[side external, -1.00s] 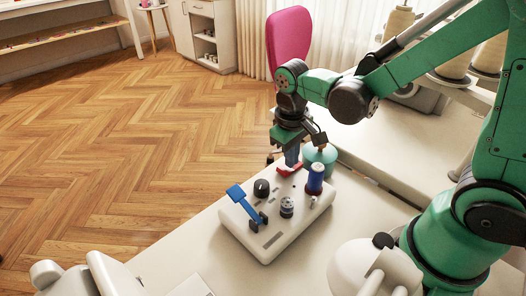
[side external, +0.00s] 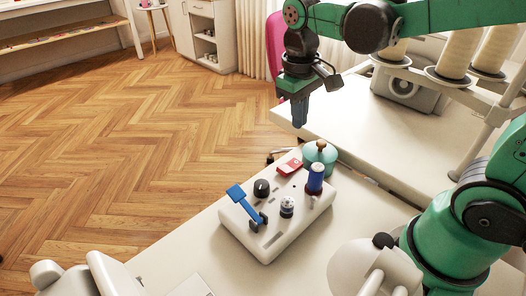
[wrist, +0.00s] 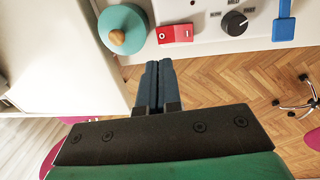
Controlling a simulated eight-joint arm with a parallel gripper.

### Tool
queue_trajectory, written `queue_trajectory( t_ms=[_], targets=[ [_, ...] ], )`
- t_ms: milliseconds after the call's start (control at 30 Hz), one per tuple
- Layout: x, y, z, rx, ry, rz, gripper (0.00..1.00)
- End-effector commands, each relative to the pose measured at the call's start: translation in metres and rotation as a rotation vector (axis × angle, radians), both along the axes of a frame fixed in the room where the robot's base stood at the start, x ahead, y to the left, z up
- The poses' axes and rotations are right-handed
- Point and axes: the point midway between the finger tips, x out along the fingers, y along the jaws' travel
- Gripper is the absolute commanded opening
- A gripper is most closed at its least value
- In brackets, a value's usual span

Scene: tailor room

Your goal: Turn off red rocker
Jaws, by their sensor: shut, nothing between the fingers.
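The red rocker (side external: 289,167) sits at the far edge of a white control box (side external: 262,238). It also shows in the wrist view (wrist: 175,33), with a small white mark near one end and another at its other end. My gripper (side external: 299,126) is shut and empty, pointing down in the air above and beyond the rocker, clear of it. In the wrist view my closed fingers (wrist: 157,66) point toward the box edge just below the rocker in the picture. Which way the rocker is tilted is hard to tell.
A teal round object with a wooden knob (side external: 320,156) stands close beside the rocker. A machine with thread cones (side external: 455,50) stands behind right.

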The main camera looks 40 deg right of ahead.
Motion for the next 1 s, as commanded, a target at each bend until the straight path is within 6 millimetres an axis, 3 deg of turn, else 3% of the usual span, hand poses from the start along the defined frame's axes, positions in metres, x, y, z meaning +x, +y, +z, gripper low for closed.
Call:
queue_trajectory(
  t_ms=[200, 400, 833, 1000],
  targets=[
    [0.0, -0.005, 0.035, 0.0, 0.0, -0.001, 0.0],
    [0.0, -0.008, 0.05, 0.0, 0.0, 0.0, 0.0],
    [-0.001, -0.007, 0.051, 0.002, -0.013, 0.001, 0.0],
    [-0.009, 0.0, 0.036, 0.024, -0.174, 0.015, 0.0]
  ],
)
